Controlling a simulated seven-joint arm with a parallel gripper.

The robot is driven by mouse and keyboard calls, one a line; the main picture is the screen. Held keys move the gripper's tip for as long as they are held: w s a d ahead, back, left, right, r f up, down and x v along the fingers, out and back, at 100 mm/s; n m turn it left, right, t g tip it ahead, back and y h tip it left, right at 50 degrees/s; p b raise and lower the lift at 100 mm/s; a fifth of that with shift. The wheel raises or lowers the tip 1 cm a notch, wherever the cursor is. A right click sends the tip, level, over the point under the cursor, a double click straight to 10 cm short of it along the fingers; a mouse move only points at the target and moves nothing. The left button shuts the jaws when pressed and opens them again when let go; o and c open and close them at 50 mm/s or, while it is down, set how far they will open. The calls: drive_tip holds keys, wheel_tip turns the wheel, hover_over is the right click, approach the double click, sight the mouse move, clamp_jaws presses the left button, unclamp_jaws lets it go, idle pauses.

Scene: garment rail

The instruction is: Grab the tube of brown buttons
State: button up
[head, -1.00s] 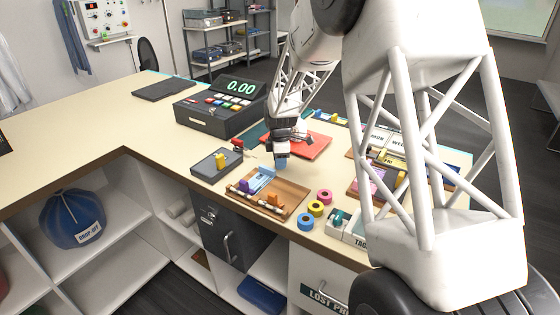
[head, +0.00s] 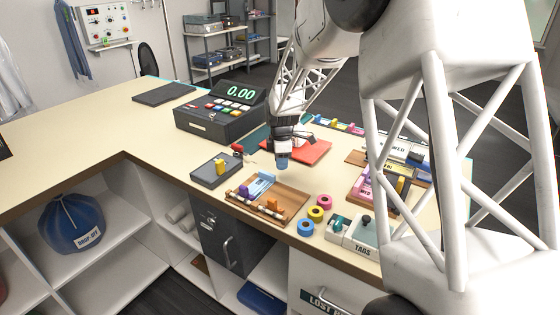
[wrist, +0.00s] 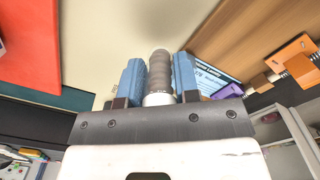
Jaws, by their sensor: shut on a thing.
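The tube of brown buttons (wrist: 159,70) is a ribbed grey-brown cylinder with a pale end. In the wrist view it stands between the two blue finger pads of my gripper (wrist: 158,80), which is shut on it. In the head view my gripper (head: 283,163) is above the counter by the back edge of the wooden tray (head: 290,199). The tube cannot be made out there; the fingers seem to hide it.
The tray holds a blue card, a purple piece and an orange piece. A dark tray with a yellow piece (head: 220,167) lies left. Tape rolls (head: 320,213) and a white tags box (head: 360,240) are right. A red folder (head: 305,150) lies behind. The cash register (head: 220,115) stands back left.

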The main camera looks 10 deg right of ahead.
drive_tip(key=s, duration=0.9)
drive_tip(key=s+r, duration=0.1)
drive_tip(key=s, duration=0.3)
drive_tip(key=shift+s+r, duration=0.1)
drive_tip(key=shift+s, duration=0.2)
idle(0.3)
